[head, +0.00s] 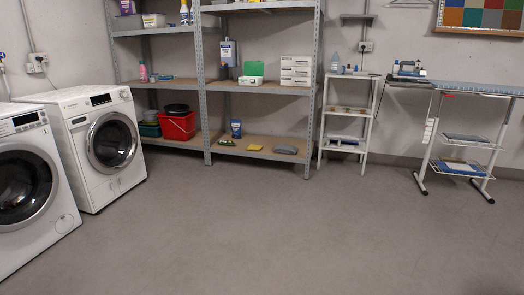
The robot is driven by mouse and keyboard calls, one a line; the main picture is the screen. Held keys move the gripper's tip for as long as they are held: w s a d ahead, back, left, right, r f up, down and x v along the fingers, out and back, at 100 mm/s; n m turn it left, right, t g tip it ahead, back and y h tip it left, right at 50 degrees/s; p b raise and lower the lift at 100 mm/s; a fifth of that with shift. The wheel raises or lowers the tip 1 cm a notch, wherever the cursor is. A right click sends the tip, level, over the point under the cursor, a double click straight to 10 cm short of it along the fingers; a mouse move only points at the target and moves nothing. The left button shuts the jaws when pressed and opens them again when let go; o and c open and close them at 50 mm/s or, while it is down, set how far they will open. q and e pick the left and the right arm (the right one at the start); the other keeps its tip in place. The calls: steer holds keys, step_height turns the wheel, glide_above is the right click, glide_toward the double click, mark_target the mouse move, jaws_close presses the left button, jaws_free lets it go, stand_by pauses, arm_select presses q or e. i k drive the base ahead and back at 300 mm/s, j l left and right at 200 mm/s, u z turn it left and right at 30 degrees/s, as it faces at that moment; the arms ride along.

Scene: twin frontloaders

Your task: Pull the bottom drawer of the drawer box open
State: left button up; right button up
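The drawer box (296,71) is a small white box with several stacked drawers. It stands on the middle shelf of the metal rack, in the upper middle of the head view. Its drawer fronts face me and look shut, with small dark marks on them. Its bottom drawer (294,82) is just above the shelf board. Neither of my grippers is in view, and no part of my arms shows near the box.
A green and white box (251,73) stands left of the drawer box on the metal shelf rack (208,110). Two washing machines (95,140) stand at the left. A white stand (322,125) and an ironing board (455,88) are at the right. The grey floor (280,220) is clear.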

mark_target(285, 81)
steer(key=i, duration=1.7)
steer(key=i+j, duration=0.1)
steer(key=i, duration=1.65)
steer(key=i+z, duration=0.1)
steer(key=i, duration=1.6)
